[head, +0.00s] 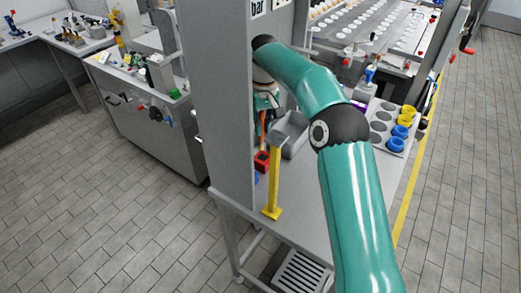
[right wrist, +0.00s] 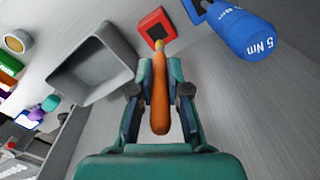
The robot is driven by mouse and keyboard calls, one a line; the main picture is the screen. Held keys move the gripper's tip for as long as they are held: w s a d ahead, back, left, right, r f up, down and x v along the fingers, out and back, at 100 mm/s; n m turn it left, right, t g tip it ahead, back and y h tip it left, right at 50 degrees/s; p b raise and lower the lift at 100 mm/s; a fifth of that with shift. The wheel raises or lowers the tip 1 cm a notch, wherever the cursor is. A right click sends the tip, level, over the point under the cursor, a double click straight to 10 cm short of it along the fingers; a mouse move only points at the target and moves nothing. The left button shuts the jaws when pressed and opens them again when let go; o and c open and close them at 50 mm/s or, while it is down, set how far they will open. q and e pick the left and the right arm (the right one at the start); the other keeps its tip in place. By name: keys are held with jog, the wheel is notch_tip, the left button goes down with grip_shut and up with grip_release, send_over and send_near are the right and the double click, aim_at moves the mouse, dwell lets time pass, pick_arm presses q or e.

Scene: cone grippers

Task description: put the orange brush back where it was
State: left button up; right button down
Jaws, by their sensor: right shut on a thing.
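The orange brush (right wrist: 159,105) is between the two fingers of my right gripper (right wrist: 159,72), which is shut on it. In the head view the brush (head: 262,119) hangs below my right gripper (head: 265,100), beside the grey column. A red square holder (right wrist: 155,26) with a dark opening lies at the brush's far, yellowish end; it also shows in the head view (head: 262,161). The brush's end overlaps the opening's edge in the wrist view; I cannot tell whether it is inside. My left gripper is not in view.
A blue tool marked 5 Nm (right wrist: 243,35) is close to the right of the holder. A grey bin (right wrist: 92,65) stands left of the brush. A yellow post (head: 274,185) stands on the table near the holder. Yellow and blue round parts (head: 399,131) are farther right.

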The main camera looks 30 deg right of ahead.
notch_tip(320, 180, down, 8)
jog(key=shift+s+d+r+p, duration=0.1)
jog(key=shift+s+r+p, duration=0.05)
jog(key=shift+p, duration=0.15)
jog(key=c, duration=1.1)
grip_release()
jog(key=shift+c, duration=0.2)
jog(key=shift+r, duration=0.1)
notch_tip(320, 180, up, 12)
jog(key=shift+p, duration=0.4)
jog(key=shift+d, duration=0.15)
